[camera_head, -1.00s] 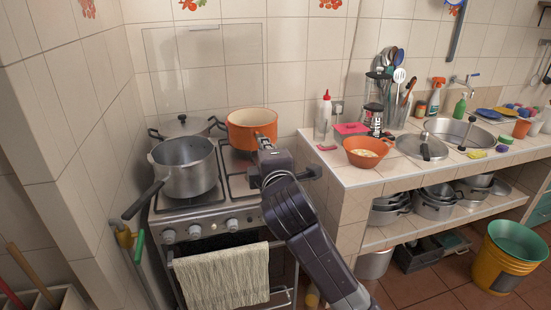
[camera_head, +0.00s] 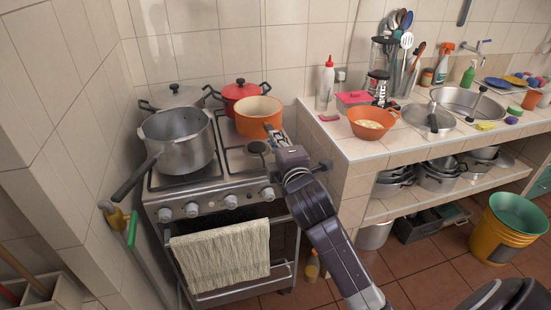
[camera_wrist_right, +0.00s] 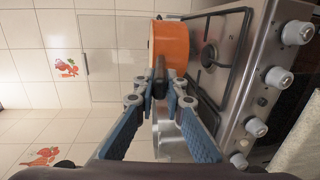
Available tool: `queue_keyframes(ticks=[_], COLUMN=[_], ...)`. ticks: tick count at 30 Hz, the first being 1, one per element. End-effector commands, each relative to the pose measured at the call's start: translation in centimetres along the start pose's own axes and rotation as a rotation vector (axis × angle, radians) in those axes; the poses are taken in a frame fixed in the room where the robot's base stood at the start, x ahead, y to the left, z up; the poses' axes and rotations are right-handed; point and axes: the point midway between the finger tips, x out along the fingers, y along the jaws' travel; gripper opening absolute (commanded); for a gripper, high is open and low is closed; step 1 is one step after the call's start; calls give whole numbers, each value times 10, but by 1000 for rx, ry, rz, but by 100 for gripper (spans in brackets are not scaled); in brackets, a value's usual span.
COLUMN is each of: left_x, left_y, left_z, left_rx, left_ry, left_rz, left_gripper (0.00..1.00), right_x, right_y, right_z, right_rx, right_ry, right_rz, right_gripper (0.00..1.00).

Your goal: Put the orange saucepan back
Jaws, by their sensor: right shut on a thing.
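The orange saucepan (camera_head: 257,110) is upright at the right side of the stove (camera_head: 235,190), in front of a red lidded pot (camera_head: 240,92). My right gripper (camera_head: 276,138) is shut on its handle from the near side. In the right wrist view, the saucepan (camera_wrist_right: 170,48) lies just beyond the fingertips (camera_wrist_right: 160,80), which close on the dark handle. I cannot tell whether its base touches the stove. A front-right burner (camera_head: 257,147) shows bare beside my gripper. My left gripper is not in view.
A large grey pot (camera_head: 178,142) stands front left on the stove, its long handle sticking out forward. A lidded metal pot (camera_head: 180,97) stands behind it. The tiled counter (camera_head: 345,150), with an orange bowl (camera_head: 372,122), is close on the right.

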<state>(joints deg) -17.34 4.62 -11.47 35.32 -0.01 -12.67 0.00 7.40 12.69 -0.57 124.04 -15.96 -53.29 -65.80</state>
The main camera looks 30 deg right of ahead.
Motion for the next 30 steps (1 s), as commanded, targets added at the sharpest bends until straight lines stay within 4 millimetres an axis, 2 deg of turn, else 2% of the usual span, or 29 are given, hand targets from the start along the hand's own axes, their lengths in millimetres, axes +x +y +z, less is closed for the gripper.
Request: queue_keyframes(ticks=[5,13,30], left_x=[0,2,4], left_y=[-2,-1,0], left_z=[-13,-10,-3], left_rx=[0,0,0], left_ry=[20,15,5], left_rz=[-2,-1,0], left_gripper=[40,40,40], right_x=[2,7,8], right_y=[-13,-49,-59], right_z=[0,0,0], right_rx=[1,1,0], right_ry=[0,0,1], right_rz=[5,4,6], right_gripper=[0,0,0])
